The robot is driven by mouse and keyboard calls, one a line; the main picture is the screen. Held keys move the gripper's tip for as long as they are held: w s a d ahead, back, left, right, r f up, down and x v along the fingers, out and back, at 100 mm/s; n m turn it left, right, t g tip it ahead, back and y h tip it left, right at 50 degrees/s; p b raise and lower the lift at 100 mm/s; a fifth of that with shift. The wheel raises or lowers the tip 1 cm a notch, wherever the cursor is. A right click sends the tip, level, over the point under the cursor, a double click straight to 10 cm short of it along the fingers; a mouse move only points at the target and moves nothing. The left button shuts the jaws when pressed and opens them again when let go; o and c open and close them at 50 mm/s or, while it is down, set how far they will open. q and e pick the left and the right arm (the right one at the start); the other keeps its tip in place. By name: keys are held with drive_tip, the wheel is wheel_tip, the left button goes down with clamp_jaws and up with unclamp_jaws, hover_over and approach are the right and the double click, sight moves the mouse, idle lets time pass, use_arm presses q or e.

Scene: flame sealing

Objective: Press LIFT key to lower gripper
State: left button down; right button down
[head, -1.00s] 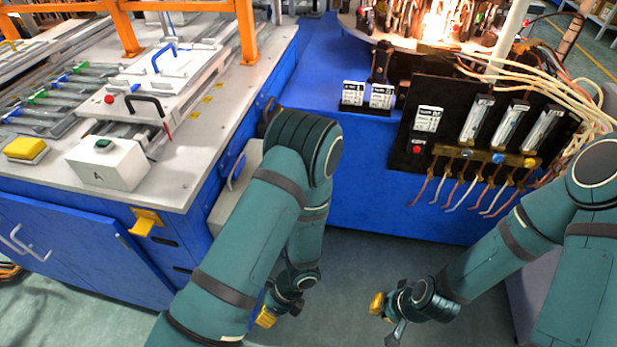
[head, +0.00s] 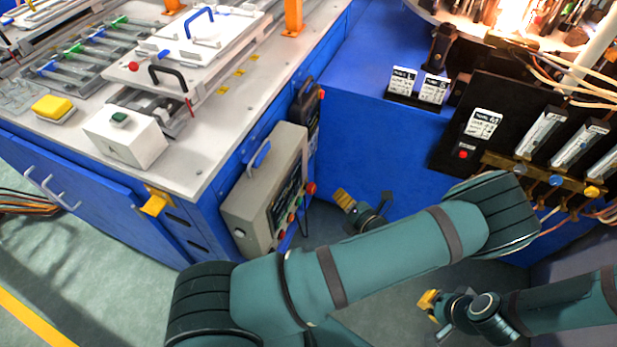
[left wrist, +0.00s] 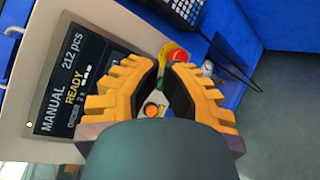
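The grey control box (head: 238,207) hangs on the blue side of the left machine. Its face has a dark screen and a column of coloured buttons. In the left wrist view the screen (left wrist: 80,85) reads MANUAL, 212 pcs, READY. An orange button (left wrist: 152,109) shows between my fingers; no LIFT label is readable. My left gripper (head: 343,198) points toward the box from its right, apart from it in the head view. In the left wrist view its yellow fingers (left wrist: 164,66) hold nothing and leave a narrow gap. My right gripper (head: 428,299) is low at the lower right; its opening is unclear.
A red knob (head: 310,188) sticks out of the box's right side. A black handheld unit (head: 307,105) hangs above it. The blue machine (head: 375,140) with labels and wires stands to the right. My left arm crosses the front; floor is clear at lower left.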

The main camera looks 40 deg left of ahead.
sight(298, 183)
use_arm(q)
drive_tip(key=shift+w+r, duration=0.1)
idle(0.3)
drive_tip(key=s+a, duration=0.2)
drive_tip(key=a, duration=0.6)
drive_tip(key=shift+a, duration=0.2)
drive_tip(key=shift+a, duration=0.1)
idle(1.3)
drive_tip(key=shift+s+a+p, duration=0.15)
drive_tip(key=shift+a+p, duration=0.15)
drive_tip(key=shift+a, duration=0.05)
